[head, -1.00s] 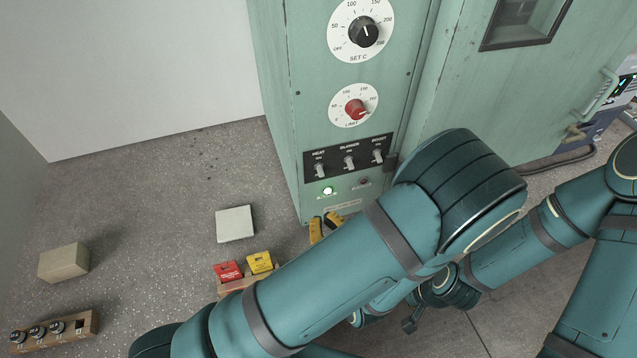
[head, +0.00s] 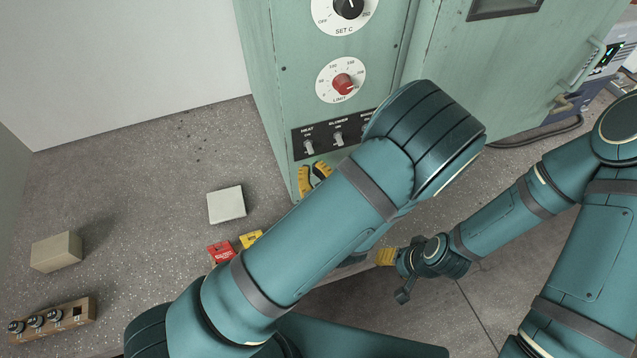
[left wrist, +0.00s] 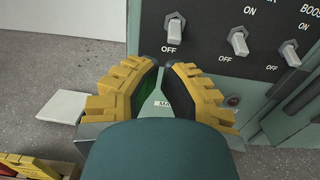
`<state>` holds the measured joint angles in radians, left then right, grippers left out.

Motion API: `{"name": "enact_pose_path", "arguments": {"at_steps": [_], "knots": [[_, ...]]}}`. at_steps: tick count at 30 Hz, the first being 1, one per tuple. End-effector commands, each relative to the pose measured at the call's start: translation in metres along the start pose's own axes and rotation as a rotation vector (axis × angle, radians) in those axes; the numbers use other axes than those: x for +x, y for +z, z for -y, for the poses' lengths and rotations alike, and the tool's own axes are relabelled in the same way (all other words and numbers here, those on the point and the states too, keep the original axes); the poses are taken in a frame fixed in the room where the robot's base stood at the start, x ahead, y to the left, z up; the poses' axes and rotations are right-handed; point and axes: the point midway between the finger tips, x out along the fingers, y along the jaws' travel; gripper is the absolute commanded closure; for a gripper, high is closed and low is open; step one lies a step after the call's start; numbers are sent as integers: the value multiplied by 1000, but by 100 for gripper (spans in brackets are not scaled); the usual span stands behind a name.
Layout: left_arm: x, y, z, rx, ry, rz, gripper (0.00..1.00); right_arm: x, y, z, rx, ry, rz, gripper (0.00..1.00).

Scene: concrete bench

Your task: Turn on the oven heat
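The oven's black switch panel (head: 338,134) carries toggles marked HEAT, BLOWER and a partly hidden BOOST. The heat switch (head: 308,146) is at the left end; in the left wrist view its lever (left wrist: 174,22) appears down, just above its OFF label. My left gripper (head: 315,178) has yellow fingers, spread with a narrow gap between the tips. In the left wrist view the gripper (left wrist: 160,64) is empty, its tips just below the heat switch. My right gripper (head: 385,257) is low beside the left arm; its fingertips are too small and covered to judge.
A red limit dial (head: 342,84) and a black set dial (head: 349,6) sit above the panel. The blower switch (left wrist: 238,41) is close to the right of the heat switch. A pale square block (head: 226,205), red and yellow boxes and a beige block (head: 56,251) stand left on the bench.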

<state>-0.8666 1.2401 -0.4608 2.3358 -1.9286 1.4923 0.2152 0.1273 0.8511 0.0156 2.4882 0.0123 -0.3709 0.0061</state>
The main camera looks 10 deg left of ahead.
Motion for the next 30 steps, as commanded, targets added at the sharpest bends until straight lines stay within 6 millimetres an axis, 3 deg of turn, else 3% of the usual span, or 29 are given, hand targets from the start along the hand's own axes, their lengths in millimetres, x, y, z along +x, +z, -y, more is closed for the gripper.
{"name": "enact_pose_path", "arguments": {"at_steps": [3, 9, 30], "knots": [[17, 0, -1, -1, 3, 0, 100, 0, 0, 0, 0, 0, 0, 48], [31, 0, 0, -1, 0, 0, 100, 0, 0, 0, 0, 0, 0, 48], [26, 3, 9, -1, 0, -36, 100, -7, -3, 2, 2, 1, -6, 48]]}}
